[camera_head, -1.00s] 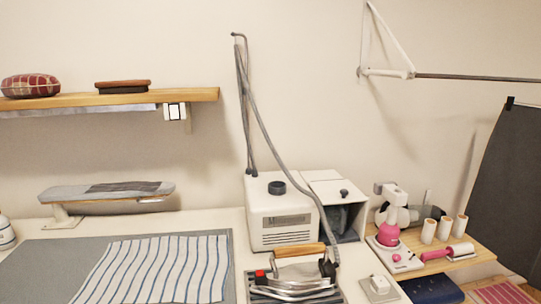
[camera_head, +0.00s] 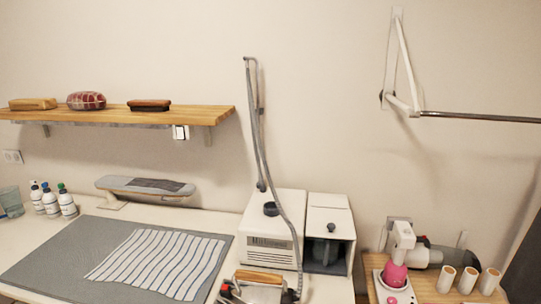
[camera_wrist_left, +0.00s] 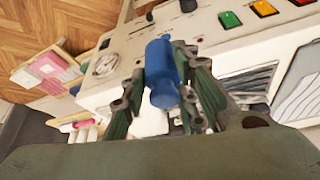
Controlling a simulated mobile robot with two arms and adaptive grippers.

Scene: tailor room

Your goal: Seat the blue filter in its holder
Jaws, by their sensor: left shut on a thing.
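The blue filter (camera_wrist_left: 161,72) is a small blue cylinder in the left wrist view. My left gripper (camera_wrist_left: 158,62) is shut on it, with a finger on each side. Behind it is a white machine's front panel (camera_wrist_left: 205,45) with a gauge and lit switches; the gap between filter and panel cannot be judged. In the head view, a white steam unit (camera_head: 272,238) stands beside a white housing with a dark open front (camera_head: 328,256). I cannot pick out the filter's holder for certain. Neither gripper shows in the head view.
A steam iron (camera_head: 258,278) sits in front of the unit. A striped cloth (camera_head: 160,262) lies on a grey mat (camera_head: 60,262) at left. Several bottles (camera_head: 52,200) stand behind the mat. Thread cones (camera_head: 467,279) and a pink-and-white device (camera_head: 396,272) are at right.

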